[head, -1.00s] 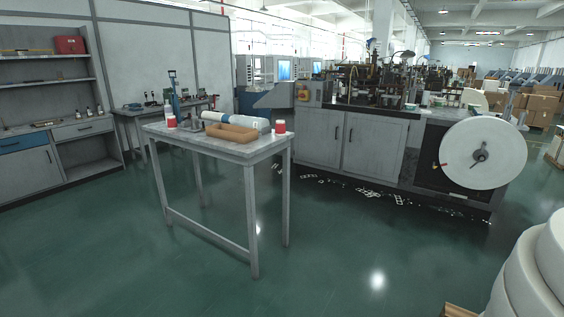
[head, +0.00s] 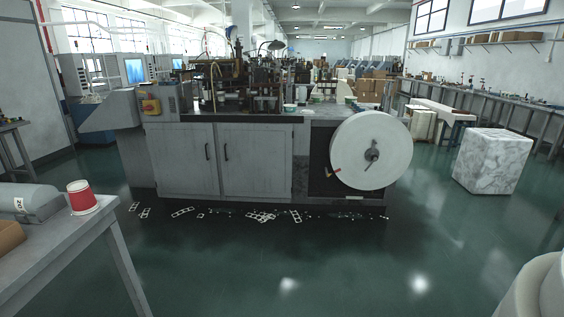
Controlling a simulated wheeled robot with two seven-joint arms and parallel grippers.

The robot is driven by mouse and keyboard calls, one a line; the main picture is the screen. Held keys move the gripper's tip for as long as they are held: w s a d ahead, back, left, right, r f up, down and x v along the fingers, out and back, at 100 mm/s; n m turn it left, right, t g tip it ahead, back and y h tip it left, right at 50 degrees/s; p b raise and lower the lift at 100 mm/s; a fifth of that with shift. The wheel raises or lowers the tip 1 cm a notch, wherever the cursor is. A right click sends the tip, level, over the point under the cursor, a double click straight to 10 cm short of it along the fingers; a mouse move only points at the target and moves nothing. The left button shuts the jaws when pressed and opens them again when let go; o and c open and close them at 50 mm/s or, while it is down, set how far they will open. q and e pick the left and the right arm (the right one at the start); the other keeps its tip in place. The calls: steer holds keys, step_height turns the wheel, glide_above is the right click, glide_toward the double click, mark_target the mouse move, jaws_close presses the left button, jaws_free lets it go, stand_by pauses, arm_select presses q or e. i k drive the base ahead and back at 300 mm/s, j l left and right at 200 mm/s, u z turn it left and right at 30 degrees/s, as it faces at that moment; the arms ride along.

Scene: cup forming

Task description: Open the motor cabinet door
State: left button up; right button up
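The cup-forming machine stands ahead on a grey cabinet with two closed doors, a left door (head: 183,162) and a right door (head: 255,160). Each has a dark vertical handle, the left handle (head: 207,152) and the right handle (head: 225,152), close together near the middle seam. I cannot tell from the picture which door is the motor cabinet door. A large white paper reel (head: 371,151) is mounted on the dark panel right of the doors. Neither of my grippers shows in the head view.
A grey table (head: 62,245) with a red cup (head: 82,197) is close on the left. White paper scraps (head: 262,217) lie on the floor before the cabinet. White rolls (head: 536,290) stand at the lower right.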

mark_target(182, 155)
steer(key=i+j+u, duration=0.15)
steer(key=i, duration=0.4)
steer(key=i+u, duration=0.1)
steer(key=i, duration=0.45)
steer(key=i+u, duration=0.15)
steer(key=i, duration=0.4)
steer(key=i+l+u, duration=0.1)
steer(key=i, duration=0.45)
steer(key=i+l+u, duration=0.15)
steer(key=i, duration=0.35)
steer(key=i+l+u, duration=0.15)
steer(key=i, duration=0.4)
